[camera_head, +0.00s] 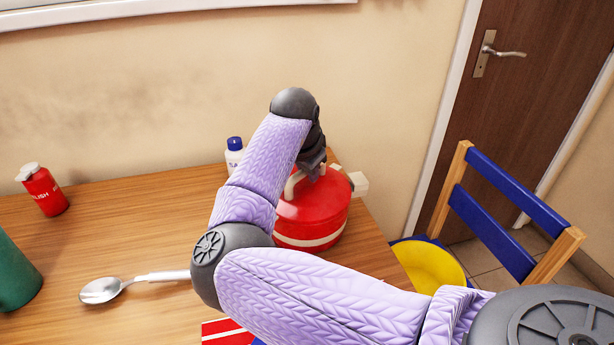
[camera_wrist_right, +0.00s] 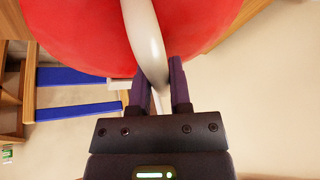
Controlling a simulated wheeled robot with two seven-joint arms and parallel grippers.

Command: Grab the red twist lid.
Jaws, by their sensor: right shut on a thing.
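A round red kettle-like vessel (camera_head: 318,217) with a cream stripe stands near the right end of the wooden table. Its cream handle (camera_head: 291,185) arches over the top, and a cream spout juts out at the right. My right gripper (camera_head: 314,170) is above it, shut on the handle. In the right wrist view the dark fingers (camera_wrist_right: 160,78) lie on either side of the curved handle (camera_wrist_right: 145,38), with the red surface (camera_wrist_right: 80,35) behind. I cannot make out a separate red twist lid; my arm hides part of the vessel. My left gripper is not in view.
A white bottle with a blue cap (camera_head: 235,153) stands behind my arm. A red polish bottle (camera_head: 44,191), a green object (camera_head: 14,275) and a spoon (camera_head: 104,289) are at the left. A blue chair (camera_head: 500,221) and a yellow round thing (camera_head: 430,266) are beyond the table's right edge.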

